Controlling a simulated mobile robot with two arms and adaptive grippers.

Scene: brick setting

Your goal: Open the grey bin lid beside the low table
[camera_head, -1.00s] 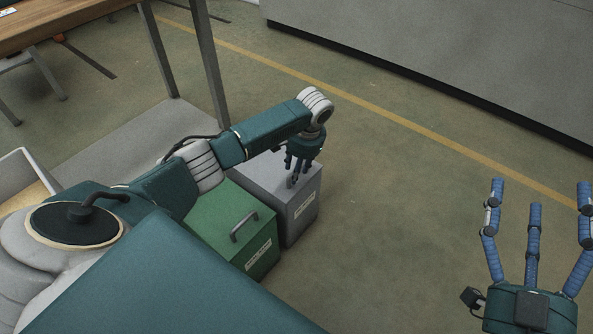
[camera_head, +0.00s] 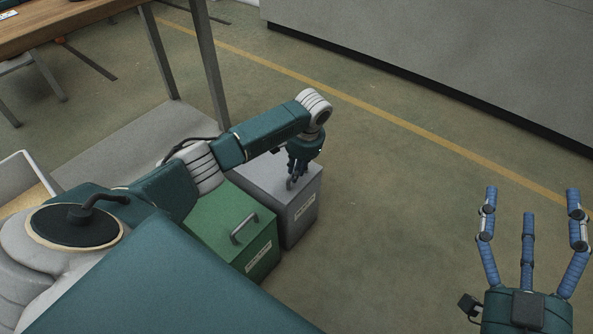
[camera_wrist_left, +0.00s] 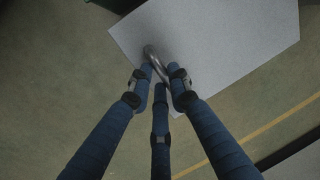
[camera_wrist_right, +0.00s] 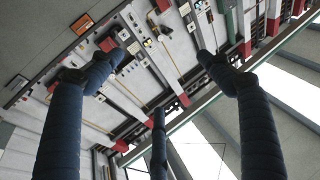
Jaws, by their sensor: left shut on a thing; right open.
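The grey bin (camera_head: 299,213) stands on the floor with its lid (camera_head: 262,176) lying flat on top. My left gripper (camera_head: 291,184) is over the lid, with its fingers pointing down. In the left wrist view the fingers (camera_wrist_left: 160,82) are closed around the metal handle (camera_wrist_left: 153,56) of the lid, whose pale grey top (camera_wrist_left: 215,35) fills the upper part. Part of the handle is hidden between the fingers. My right gripper (camera_head: 530,205) is open and empty at the lower right, fingers pointing up, far from the bin.
A green bin (camera_head: 236,228) with its own handle and label stands right beside the grey one. A table leg (camera_head: 210,65) and a low grey platform (camera_head: 150,140) are behind to the left. The floor to the right of the bins is clear up to a long grey cabinet (camera_head: 440,50).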

